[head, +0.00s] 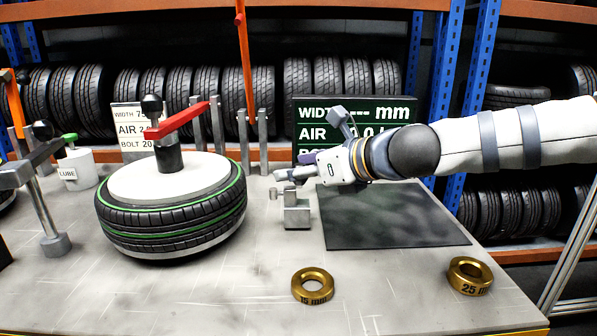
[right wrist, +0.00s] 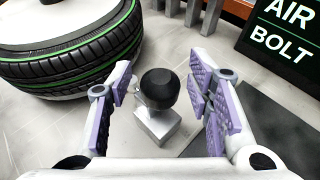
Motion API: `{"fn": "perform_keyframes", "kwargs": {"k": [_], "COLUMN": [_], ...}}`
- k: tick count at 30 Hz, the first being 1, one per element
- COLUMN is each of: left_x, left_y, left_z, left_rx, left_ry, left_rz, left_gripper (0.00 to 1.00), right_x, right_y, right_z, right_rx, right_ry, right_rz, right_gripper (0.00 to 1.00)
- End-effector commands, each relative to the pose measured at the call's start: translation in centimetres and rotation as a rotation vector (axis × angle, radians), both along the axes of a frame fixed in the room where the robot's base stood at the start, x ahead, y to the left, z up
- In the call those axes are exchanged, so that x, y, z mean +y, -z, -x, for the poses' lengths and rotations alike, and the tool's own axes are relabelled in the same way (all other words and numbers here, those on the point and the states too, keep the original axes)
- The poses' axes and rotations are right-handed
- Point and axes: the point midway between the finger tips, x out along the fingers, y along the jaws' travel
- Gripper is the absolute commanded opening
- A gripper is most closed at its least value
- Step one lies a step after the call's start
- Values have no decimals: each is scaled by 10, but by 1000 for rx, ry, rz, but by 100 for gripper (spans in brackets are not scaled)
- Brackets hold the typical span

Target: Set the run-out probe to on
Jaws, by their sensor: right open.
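A small steel block (head: 297,215) stands on the table just right of the tyre. In the right wrist view, the block (right wrist: 163,128) carries a round black knob (right wrist: 160,88). No label on it shows, but it looks like the run-out probe beside the tyre. My right gripper (head: 284,182) reaches in from the right above the block. In the right wrist view its purple-padded fingers (right wrist: 162,82) are open on either side of the knob, with gaps on both sides. My gripper hides the knob in the head view. My left gripper is not in view.
A green-striped tyre (head: 170,222) with a red-handled clamp (head: 178,121) stands left of the block. A dark mat (head: 395,218) lies right. Two brass rings (head: 312,286) (head: 470,275) lie in front. A LUBE pot (head: 78,172) and a display (head: 385,108) stand behind.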

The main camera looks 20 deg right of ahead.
Motion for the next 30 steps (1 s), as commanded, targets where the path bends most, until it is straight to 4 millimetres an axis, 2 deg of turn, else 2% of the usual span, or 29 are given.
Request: {"fn": "perform_keyframes", "kwargs": {"k": [2,8,9,14,22,30], "left_x": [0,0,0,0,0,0], "left_y": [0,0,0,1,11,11], "left_z": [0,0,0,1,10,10], "left_rx": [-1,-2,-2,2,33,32], "left_ry": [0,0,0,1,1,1], "left_rz": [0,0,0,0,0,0], "left_gripper": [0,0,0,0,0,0], "right_x": [0,0,0,2,38,41], "right_y": [-1,-1,-1,0,2,0], "right_z": [0,0,0,0,-11,-11], "right_rx": [-1,-1,-1,0,2,1], "right_ry": [0,0,0,0,-1,0], "right_rz": [0,0,0,1,1,0], "right_gripper": [46,3,0,0,0,0]}}
